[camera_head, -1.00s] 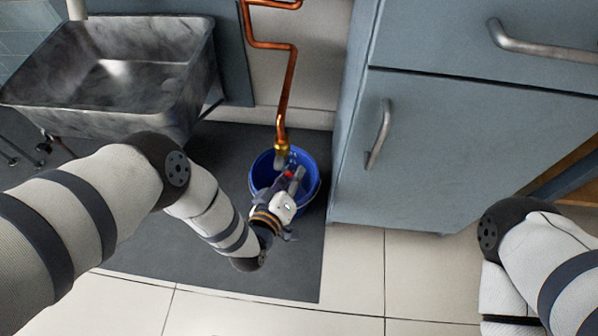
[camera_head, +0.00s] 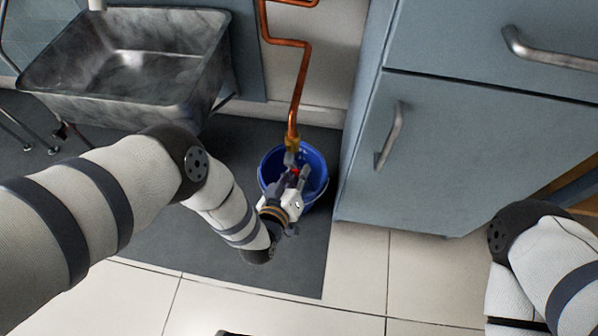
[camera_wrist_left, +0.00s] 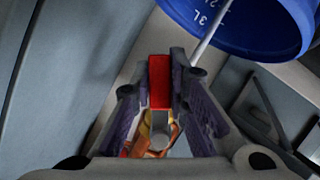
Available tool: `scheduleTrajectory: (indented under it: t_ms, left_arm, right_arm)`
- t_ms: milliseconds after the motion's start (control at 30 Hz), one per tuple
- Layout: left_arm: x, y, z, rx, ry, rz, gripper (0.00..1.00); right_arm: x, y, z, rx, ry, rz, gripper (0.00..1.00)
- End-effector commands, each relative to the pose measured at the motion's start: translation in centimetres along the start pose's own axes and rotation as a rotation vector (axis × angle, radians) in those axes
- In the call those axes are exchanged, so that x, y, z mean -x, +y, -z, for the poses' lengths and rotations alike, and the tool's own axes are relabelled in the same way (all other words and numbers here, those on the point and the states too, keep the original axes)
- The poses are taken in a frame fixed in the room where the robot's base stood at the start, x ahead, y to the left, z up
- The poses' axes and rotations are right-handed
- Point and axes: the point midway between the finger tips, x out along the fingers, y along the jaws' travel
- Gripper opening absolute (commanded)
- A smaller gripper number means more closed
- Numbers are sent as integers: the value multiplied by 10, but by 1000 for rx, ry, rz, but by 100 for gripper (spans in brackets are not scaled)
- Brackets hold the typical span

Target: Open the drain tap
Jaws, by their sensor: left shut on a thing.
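The drain tap (camera_head: 290,158) hangs at the lower end of a copper pipe, under a brass fitting (camera_head: 292,143). Its red handle (camera_wrist_left: 160,82) sits between the two fingers of my left gripper in the left wrist view. My left gripper (camera_head: 296,174) is shut on this handle, just in front of the tap and over the bucket. The fingers hide part of the tap, and I cannot tell how far the handle is turned. Brass and copper parts (camera_wrist_left: 155,135) show between the fingers. My right arm comes in at the right, but its gripper is outside the picture.
A blue bucket (camera_head: 318,180) stands on the dark mat (camera_head: 305,262) below the tap; its rim (camera_wrist_left: 270,48) shows in the wrist view. A blue-grey cabinet (camera_head: 440,150) stands close on the right. A metal sink (camera_head: 125,85) is at the upper left.

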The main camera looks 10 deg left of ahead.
Motion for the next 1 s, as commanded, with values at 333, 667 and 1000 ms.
scheduleTrajectory:
  t_ms: [333, 667, 1000]
  left_arm:
    - [0, -1, 0, 1, 0, 2, 36]
    - [54, -1, -1, 2, -5, 4, 36]
    - [118, -1, 0, 1, 0, 3, 36]
  right_arm:
    - [0, 0, 0, 0, 0, 0, 40]
    - [0, 0, 0, 0, -1, 0, 40]
    - [0, 0, 0, 0, 0, 0, 40]
